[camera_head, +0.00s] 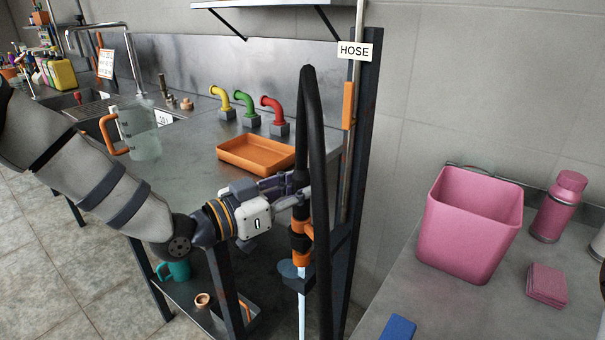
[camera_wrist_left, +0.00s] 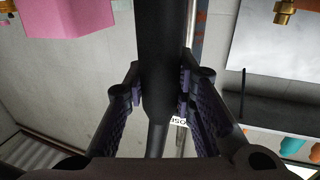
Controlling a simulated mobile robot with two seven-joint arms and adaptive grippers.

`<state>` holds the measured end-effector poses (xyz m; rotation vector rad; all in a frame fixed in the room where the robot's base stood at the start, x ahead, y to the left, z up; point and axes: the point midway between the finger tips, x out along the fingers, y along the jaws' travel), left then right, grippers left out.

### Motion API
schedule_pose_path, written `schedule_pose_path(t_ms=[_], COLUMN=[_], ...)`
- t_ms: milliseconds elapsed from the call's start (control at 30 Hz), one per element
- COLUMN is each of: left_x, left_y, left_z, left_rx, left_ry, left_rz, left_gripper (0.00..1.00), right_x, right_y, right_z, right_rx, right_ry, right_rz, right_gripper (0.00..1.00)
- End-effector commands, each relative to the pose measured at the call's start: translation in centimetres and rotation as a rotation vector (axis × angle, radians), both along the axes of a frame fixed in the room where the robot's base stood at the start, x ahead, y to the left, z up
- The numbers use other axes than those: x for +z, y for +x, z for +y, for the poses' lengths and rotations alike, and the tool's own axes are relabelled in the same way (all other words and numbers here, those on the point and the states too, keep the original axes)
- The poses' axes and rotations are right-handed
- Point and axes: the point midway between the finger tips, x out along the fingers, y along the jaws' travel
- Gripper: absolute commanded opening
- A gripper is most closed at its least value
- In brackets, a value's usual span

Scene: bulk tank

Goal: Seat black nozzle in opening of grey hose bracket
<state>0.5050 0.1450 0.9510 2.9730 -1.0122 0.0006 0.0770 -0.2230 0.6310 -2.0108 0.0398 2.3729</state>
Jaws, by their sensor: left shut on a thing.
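My left gripper (camera_head: 300,190) is shut on the upright black hose assembly beside the steel post. Its fingers also show in the left wrist view (camera_wrist_left: 160,92), one on each side of a thick black cylinder (camera_wrist_left: 158,45). Below the fingers, the black nozzle (camera_head: 300,243) has orange parts and points down. A dark grey block (camera_head: 297,281) with a blue-grey disc sits at its lower end; I cannot tell whether this is the hose bracket or whether the nozzle is inside it. A pale, straight streak (camera_head: 302,318) runs down below. My right gripper is out of view.
The black hose (camera_head: 318,130) loops up near the post with a HOSE sign (camera_head: 355,51). An orange tray (camera_head: 256,154) and coloured taps (camera_head: 272,112) are on the steel counter. A pink bin (camera_head: 465,225) stands on the right-hand counter.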

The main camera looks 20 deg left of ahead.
Motion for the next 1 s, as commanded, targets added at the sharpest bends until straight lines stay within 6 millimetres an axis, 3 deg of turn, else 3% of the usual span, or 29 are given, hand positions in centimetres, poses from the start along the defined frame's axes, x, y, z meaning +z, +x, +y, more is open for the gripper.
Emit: schedule_pose_path(t_ms=[33,600,1000], left_x=[-1.3,-8.3,-9.1], left_y=[0.1,0.0,0.0], left_z=[0.0,0.0,0.0], left_rx=[0.0,0.0,-0.001], left_ry=[0.0,0.0,0.0], left_rz=[0.011,0.006,-0.002], left_gripper=[0.0,0.0,0.0], right_x=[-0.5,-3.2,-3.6], right_y=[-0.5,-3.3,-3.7], right_z=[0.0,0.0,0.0], right_rx=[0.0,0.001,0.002], right_ry=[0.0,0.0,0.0], right_rz=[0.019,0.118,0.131], right_gripper=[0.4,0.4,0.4])
